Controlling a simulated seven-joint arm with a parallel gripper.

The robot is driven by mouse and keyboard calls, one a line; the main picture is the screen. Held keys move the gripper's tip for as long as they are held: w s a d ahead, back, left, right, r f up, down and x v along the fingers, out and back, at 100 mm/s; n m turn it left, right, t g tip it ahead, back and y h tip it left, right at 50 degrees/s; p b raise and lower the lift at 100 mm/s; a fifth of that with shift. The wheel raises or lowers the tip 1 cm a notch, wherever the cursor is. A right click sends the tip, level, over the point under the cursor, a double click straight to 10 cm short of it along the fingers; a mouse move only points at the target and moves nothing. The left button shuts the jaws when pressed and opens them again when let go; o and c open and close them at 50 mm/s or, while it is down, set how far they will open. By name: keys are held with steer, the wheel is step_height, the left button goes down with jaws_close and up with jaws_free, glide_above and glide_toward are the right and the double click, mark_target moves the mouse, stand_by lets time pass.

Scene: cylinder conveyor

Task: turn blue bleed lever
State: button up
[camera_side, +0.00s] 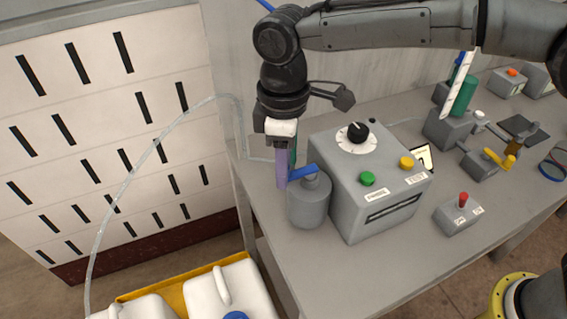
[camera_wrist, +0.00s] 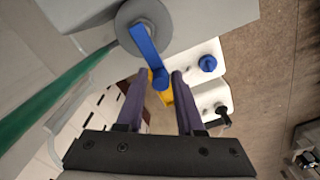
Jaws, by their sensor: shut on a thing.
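The blue bleed lever (camera_side: 303,172) sits on top of a grey cylinder (camera_side: 309,205) at the left side of a grey box. In the wrist view the lever (camera_wrist: 143,42) runs from the round grey hub (camera_wrist: 157,19) down to its free end between my purple fingertips. My gripper (camera_side: 282,184) points down at the lever's left end. In the wrist view my gripper (camera_wrist: 159,76) is shut on that end, one finger on each side. Part of the lever's end is hidden by the fingers in the side view.
The grey box (camera_side: 355,190) with a black knob (camera_side: 358,131), green button (camera_side: 367,179) and yellow button (camera_side: 407,162) stands close right. A green cylinder (camera_wrist: 60,95) passes left of my fingers. White jugs (camera_side: 229,292) sit below the table. A red-button box (camera_side: 459,213) stands right.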

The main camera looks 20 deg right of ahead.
jaws_close()
steer(key=shift+o, duration=2.1)
jaws_free()
steer(key=shift+c, duration=1.3)
steer(key=shift+o, duration=0.4)
steer(key=shift+s+d, duration=0.15)
steer(key=shift+s, duration=0.6)
steer(key=shift+d, duration=0.1)
steer(key=shift+s+d+f, duration=0.1)
steer(key=shift+s+d, duration=0.3)
steer(key=shift+s, duration=0.2)
steer(key=shift+c, duration=0.2)
